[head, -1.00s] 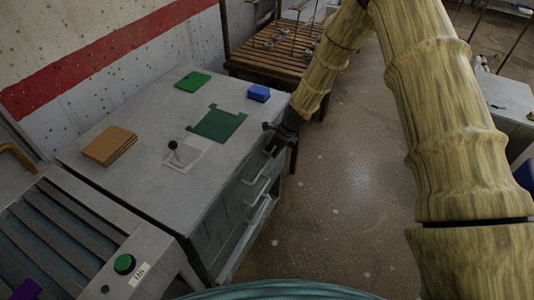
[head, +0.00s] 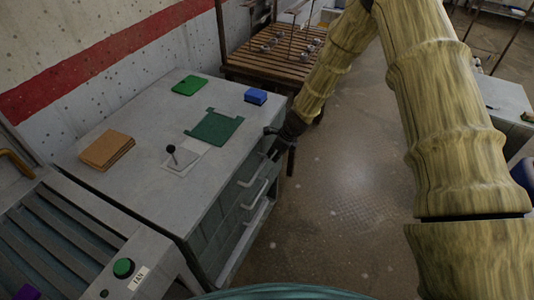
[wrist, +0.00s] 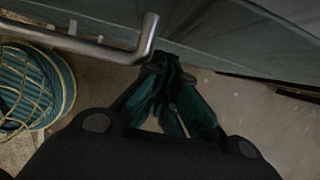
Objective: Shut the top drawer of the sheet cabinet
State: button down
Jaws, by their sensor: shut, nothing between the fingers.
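The sheet cabinet (head: 105,180) is a grey-topped block on the left in the head view, with its drawer fronts on the right side. Several bar handles show there, among them one handle (head: 254,194). My gripper (head: 272,145) is at the far upper part of the drawer side, close to the top edge. In the wrist view its dark green fingers (wrist: 168,62) are shut and empty. Their tips are beside the bent end of a silver handle (wrist: 146,38), close to a grey-green front (wrist: 225,38). Whether they touch it, and how far the top drawer stands out, I cannot tell.
On the cabinet top lie a green sheet (head: 214,127), brown boards (head: 107,149), a blue block (head: 255,96) and a black-knobbed lever (head: 172,151). A slatted table (head: 258,62) stands behind. The floor right of the cabinet is clear.

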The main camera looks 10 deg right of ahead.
jog(key=shift+s+d+f+b+v, duration=0.45)
jog(key=shift+b+v, duration=0.65)
jog(key=shift+v, duration=4.2)
jog(key=s+d+f+n+g+h, duration=0.1)
jog(key=s+d+f+n+h, duration=0.1)
jog(key=s+f+n, duration=0.6)
jog(key=s+d+f+n+g+h, duration=0.15)
jog(key=s+f+n, duration=0.25)
jog(key=s+f, duration=0.85)
jog(key=s+a+f+n, duration=0.1)
jog(key=s+n, duration=0.5)
jog(key=s, duration=0.6)
jog(key=s+a+n, duration=0.3)
jog(key=s+n, duration=0.4)
jog(key=s, duration=0.5)
jog(key=shift+f, duration=0.35)
